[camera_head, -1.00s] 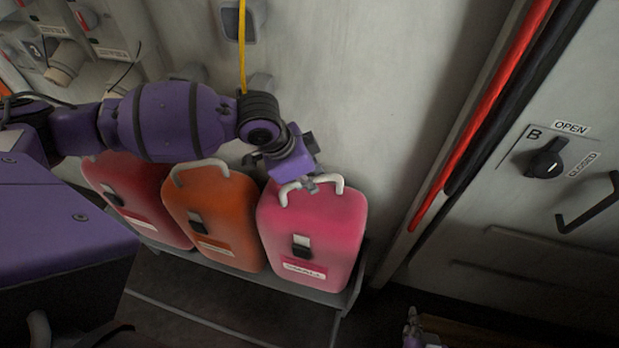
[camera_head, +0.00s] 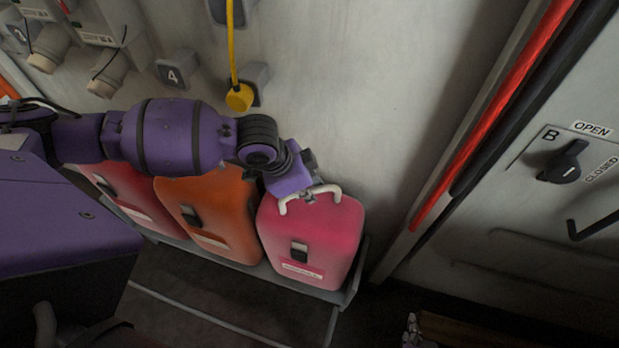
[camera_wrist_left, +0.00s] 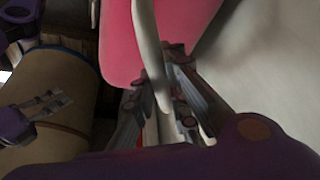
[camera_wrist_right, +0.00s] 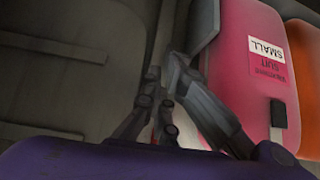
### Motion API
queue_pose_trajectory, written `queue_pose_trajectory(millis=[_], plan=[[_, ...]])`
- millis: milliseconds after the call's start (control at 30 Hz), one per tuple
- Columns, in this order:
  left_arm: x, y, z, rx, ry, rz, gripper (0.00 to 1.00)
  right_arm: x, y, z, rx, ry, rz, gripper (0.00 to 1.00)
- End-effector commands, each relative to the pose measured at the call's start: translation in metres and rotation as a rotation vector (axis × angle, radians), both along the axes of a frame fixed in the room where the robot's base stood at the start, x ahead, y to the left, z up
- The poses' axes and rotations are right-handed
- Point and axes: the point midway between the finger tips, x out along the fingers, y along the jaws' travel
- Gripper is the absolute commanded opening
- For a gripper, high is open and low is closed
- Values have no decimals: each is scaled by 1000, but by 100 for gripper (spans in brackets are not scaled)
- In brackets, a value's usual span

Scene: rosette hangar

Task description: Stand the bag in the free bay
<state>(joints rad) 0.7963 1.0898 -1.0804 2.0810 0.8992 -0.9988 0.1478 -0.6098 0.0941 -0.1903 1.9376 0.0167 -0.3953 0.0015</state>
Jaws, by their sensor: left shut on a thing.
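The pink bag (camera_head: 318,238) stands upright at the right end of the low rack (camera_head: 352,284), with its front label and buckle facing out. My left gripper (camera_head: 311,196) is shut on the bag's white handle (camera_head: 333,190); the handle also shows between the fingers in the left wrist view (camera_wrist_left: 150,60). The right wrist view shows the bag's face and its label reading small (camera_wrist_right: 268,52). I cannot see whether its underside touches the rack. My right gripper (camera_wrist_right: 163,85) looks shut and empty, left of the bag in its own view.
An orange bag (camera_head: 208,215) and a red bag (camera_head: 135,196) stand to the left in the rack. A yellow strap with a weight (camera_head: 239,97) hangs above. A red rail (camera_head: 490,120) and a panel with a knob (camera_head: 560,166) are to the right.

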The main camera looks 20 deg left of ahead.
Motion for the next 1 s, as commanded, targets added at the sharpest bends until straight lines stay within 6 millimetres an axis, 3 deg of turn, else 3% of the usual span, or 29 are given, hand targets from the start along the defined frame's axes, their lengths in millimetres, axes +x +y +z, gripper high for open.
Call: queue_pose_trajectory(millis=[233, 267, 400, 767, 1000], plan=[[8, -2, 9, -7, -25, -2, 0, 4, -2, 4, -3, -11, -6, 0], [2, 3, 1, 6, -5, 3, 15, 5, -2, 5, -3, -13, -6, 0], [2, 2, 1, 6, -4, 3, 32, 10, 1, 6, 2, -21, -4, 0], [1, 3, 4, 4, -5, 3, 32, 10, 2, 5, 3, -19, -3, 0], [-7, 15, 41, 5, -10, 2, 32, 9, 1, 7, 2, -19, -2, 0]])
